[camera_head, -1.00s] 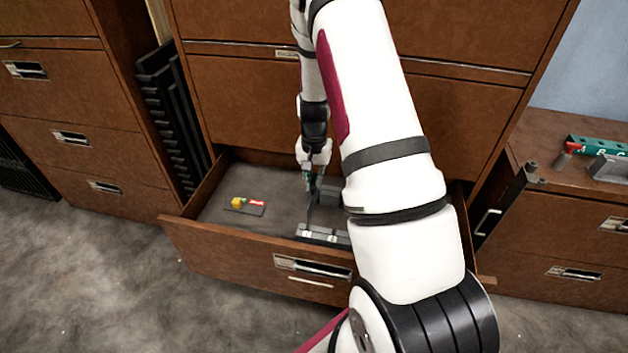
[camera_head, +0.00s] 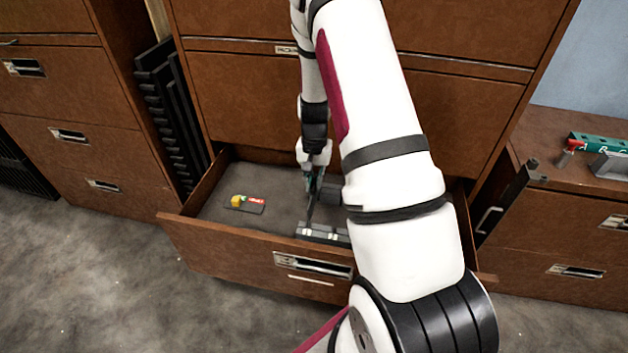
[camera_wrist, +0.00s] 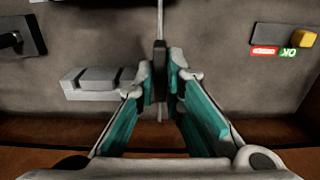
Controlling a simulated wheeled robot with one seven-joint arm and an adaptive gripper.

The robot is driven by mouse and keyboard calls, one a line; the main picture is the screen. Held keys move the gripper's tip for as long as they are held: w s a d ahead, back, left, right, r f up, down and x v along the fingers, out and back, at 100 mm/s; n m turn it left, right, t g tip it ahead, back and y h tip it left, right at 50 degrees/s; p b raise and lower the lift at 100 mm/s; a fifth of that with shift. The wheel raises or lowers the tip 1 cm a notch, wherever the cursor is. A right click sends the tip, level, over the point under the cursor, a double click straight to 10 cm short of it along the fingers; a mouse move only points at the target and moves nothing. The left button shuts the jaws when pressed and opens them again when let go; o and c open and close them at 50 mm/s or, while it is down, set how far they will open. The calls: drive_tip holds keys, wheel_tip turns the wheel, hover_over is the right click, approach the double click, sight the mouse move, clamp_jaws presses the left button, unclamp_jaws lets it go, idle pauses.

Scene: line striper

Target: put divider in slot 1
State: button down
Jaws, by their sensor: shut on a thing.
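My gripper (camera_wrist: 161,85) has teal fingers and is shut on a thin upright plate, the divider (camera_wrist: 160,22). In the wrist view the divider is seen almost edge-on. In the head view my gripper (camera_head: 313,180) is inside the open drawer, and the divider (camera_head: 309,212) hangs below it as a thin dark strip. A grey block with small pale labels (camera_head: 318,234) sits near the drawer front, close to the divider's lower end. I cannot tell whether they touch. The slot numbers are not readable, and my arm hides the block's right side.
A stepped grey block (camera_wrist: 92,84) lies beside my gripper in the wrist view. A dark plate with a yellow block and red and green labels (camera_head: 245,204) lies at the drawer's left. The drawer front (camera_head: 235,255) and side walls bound the space. Drawer floor between them is clear.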

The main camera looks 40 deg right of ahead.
drive_tip(key=shift+f+b, duration=1.7)
drive_tip(key=shift+f, duration=0.95)
idle(1.0)
drive_tip(key=c, duration=1.3)
unclamp_jaws()
drive_tip(key=shift+r, duration=0.1)
drive_tip(key=shift+r+p, duration=2.1)
drive_tip(key=shift+r, duration=1.3)
